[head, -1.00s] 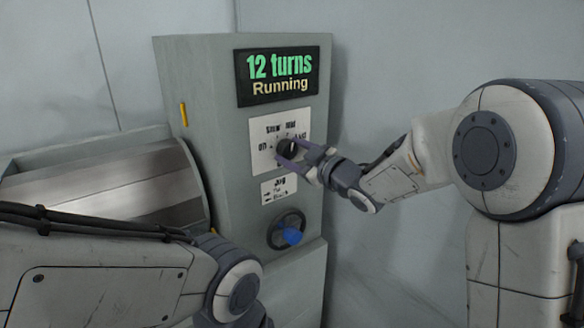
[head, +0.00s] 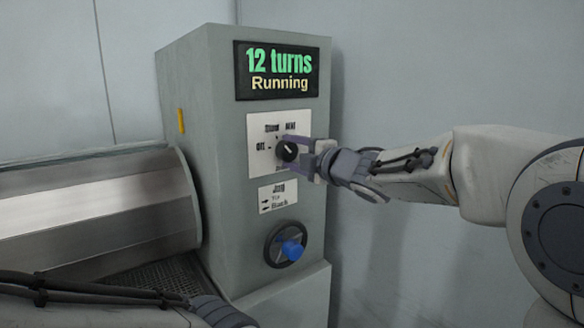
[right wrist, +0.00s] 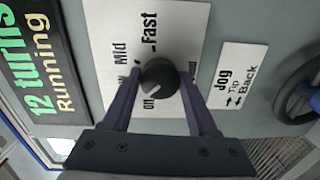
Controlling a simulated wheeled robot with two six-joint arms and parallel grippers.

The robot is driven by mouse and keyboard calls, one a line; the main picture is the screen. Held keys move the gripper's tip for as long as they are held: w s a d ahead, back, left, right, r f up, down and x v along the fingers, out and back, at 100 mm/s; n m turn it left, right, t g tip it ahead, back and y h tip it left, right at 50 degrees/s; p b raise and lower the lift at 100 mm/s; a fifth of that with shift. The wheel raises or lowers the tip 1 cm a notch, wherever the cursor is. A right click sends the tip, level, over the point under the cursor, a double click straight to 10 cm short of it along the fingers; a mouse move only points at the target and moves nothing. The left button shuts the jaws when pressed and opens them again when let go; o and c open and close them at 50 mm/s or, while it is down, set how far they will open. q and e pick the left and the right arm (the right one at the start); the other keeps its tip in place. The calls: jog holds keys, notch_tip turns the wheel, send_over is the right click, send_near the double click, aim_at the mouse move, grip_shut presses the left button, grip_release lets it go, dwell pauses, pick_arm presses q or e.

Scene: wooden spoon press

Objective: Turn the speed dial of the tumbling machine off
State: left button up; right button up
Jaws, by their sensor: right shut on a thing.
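The speed dial (head: 287,151) is a round black knob on a white label plate (head: 258,128) on the front of the grey machine cabinet (head: 223,110). In the right wrist view the dial (right wrist: 160,76) has a short white mark slanting toward the lower left, near the Off lettering; its exact setting is hard to tell. My right gripper (head: 297,150) is shut on the dial, its two purple fingers on either side; they also show in the right wrist view (right wrist: 158,85). The display (head: 278,71) reads "12 turns Running".
A Jog label (head: 278,196) and a handwheel with a blue knob (head: 291,250) sit below the dial. The metal drum (head: 90,205) lies left of the cabinet. A grey wall (head: 430,70) stands behind; the space right of the cabinet is open.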

jog(key=n+b, duration=0.1)
jog(key=n, duration=0.1)
jog(key=n+b, duration=0.2)
jog(key=shift+a+f, duration=0.1)
jog(key=shift+f, duration=0.1)
jog(key=shift+r+n+b, duration=0.1)
jog(key=shift+n+b, duration=0.9)
jog(key=shift+n, duration=0.2)
jog(key=o, duration=1.4)
jog(key=shift+c, duration=0.2)
jog(key=shift+r, duration=0.1)
jog(key=shift+s+d, duration=0.35)
jog(key=shift+s, duration=0.1)
jog(key=v, duration=0.9)
jog(key=shift+s, duration=0.25)
